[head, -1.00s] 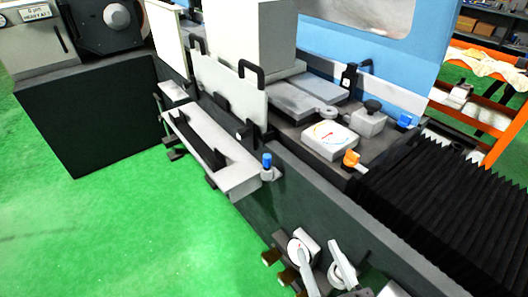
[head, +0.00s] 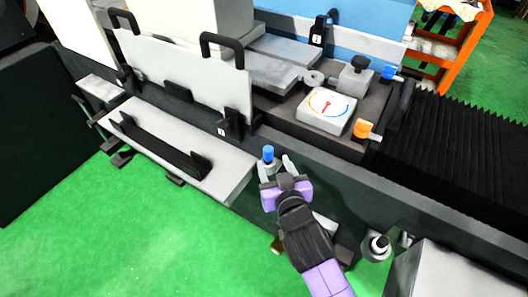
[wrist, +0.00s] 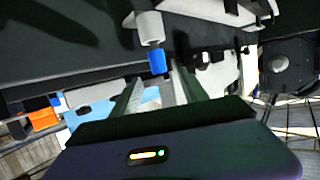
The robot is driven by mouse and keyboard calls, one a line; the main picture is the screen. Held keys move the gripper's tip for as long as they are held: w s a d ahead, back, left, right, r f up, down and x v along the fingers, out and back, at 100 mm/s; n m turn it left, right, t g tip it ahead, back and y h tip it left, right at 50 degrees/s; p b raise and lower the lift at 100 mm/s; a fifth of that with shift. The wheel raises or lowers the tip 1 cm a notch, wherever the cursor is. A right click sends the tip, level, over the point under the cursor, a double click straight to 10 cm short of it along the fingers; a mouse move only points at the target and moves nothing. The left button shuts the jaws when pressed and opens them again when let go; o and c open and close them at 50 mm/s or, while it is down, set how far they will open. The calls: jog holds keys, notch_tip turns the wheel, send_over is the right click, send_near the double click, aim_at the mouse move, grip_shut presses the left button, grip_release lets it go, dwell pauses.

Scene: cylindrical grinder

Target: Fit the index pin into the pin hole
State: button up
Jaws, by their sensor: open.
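The index pin appears to be the blue-topped pin (head: 268,153) standing in a grey holder at the right end of the ledge on the machine's front. The wrist view shows its blue cap (wrist: 157,62) below a pale grey cylinder (wrist: 150,28). My gripper (head: 276,163) is open and empty, right at the pin. In the wrist view, the two fingers (wrist: 157,84) appear on either side of the cap, with the right one closer. I cannot tell whether either touches it. I cannot pick out the pin hole for certain.
A white dial box (head: 327,109), an orange knob (head: 363,129) and a blue knob (head: 388,73) sit on the machine table. A guard plate with black handles (head: 185,75) stands left of them. The grey ledge (head: 225,175) holds a black bracket (head: 160,145). Black bellows (head: 460,150) lie right.

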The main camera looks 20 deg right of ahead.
aim_at(269, 154)
jog(key=shift+p+x, duration=0.55)
jog(key=shift+x, duration=3.35)
jog(key=shift+s+d+f, duration=0.1)
jog(key=shift+f, duration=0.05)
grip_shut()
